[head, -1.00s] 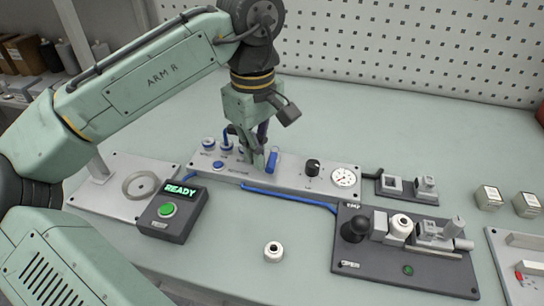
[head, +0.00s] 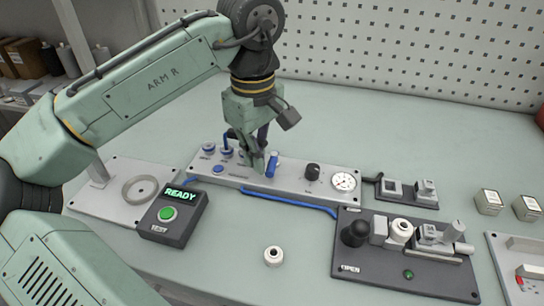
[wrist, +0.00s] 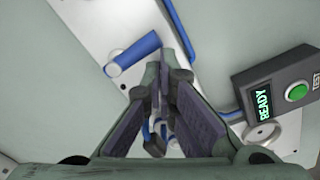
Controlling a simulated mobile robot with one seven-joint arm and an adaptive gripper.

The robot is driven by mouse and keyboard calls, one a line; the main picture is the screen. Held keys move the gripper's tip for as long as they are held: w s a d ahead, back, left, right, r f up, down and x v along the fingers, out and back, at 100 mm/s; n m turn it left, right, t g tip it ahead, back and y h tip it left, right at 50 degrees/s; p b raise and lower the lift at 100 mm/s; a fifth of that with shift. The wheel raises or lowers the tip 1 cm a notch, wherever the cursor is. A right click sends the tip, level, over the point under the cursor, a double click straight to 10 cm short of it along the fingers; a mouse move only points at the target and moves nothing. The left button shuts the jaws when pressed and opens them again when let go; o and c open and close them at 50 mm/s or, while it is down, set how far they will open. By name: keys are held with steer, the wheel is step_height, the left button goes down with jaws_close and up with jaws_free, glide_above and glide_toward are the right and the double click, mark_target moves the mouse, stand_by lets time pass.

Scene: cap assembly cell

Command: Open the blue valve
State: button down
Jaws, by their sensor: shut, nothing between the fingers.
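The blue valve handle (head: 272,166) stands on the light grey panel (head: 232,180), near its middle. In the wrist view the blue handle (wrist: 138,50) lies across the panel's length, with a round pale hub at its lower left end. My gripper (head: 258,168) is low over the panel, just left of the handle in the head view. Its fingers are shut and empty. In the wrist view my gripper (wrist: 165,75) has its fingertips close below the handle, and I cannot tell whether they touch it.
A black knob (head: 312,171) and a round gauge (head: 343,181) are right of the valve. Blue-ringed ports (head: 208,149) are to its left. The READY box (head: 172,213) stands in front left. A white cap (head: 274,256) lies on the open table. A dark fixture (head: 375,278) is at right.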

steer(key=shift+f+b, duration=0.5)
steer(key=shift+f, duration=0.55)
stand_by(0.4)
steer(key=shift+r+p, duration=0.45)
steer(key=shift+p, duration=0.15)
